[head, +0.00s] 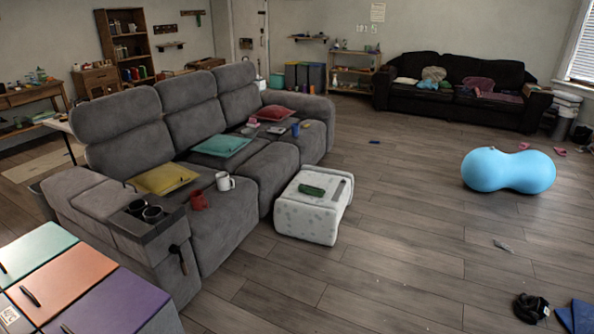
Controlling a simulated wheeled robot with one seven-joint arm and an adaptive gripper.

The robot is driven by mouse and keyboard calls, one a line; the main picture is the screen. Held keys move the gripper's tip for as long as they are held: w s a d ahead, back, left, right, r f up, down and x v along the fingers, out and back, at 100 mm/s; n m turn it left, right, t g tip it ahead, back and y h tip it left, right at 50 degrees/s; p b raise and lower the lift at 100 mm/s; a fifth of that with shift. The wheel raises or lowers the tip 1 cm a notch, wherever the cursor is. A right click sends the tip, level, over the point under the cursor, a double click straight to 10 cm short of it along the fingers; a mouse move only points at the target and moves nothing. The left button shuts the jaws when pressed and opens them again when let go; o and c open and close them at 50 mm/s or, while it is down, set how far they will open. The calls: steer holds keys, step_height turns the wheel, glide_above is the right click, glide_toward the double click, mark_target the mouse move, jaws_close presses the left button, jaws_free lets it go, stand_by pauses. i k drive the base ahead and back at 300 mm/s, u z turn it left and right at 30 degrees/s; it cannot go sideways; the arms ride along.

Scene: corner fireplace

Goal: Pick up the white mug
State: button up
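A white mug (224,181) stands upright on the seat of the grey sofa (222,238), near its front edge. A red mug (199,200) is close to its left, nearer to me. A yellow cushion (163,179) lies behind them. My gripper is not in the head view, so its state does not show.
A white ottoman (312,223) with a green object (311,190) stands right of the sofa. A blue peanut-shaped ball (508,171) sits on the floor at right. A coloured-top cabinet (75,290) is at lower left. The wooden floor in the middle is mostly clear.

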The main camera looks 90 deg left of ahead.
mark_target(223, 181)
steer(key=i, duration=0.45)
steer(key=u, duration=2.75)
steer(key=i, duration=3.4)
steer(key=u, duration=2.7)
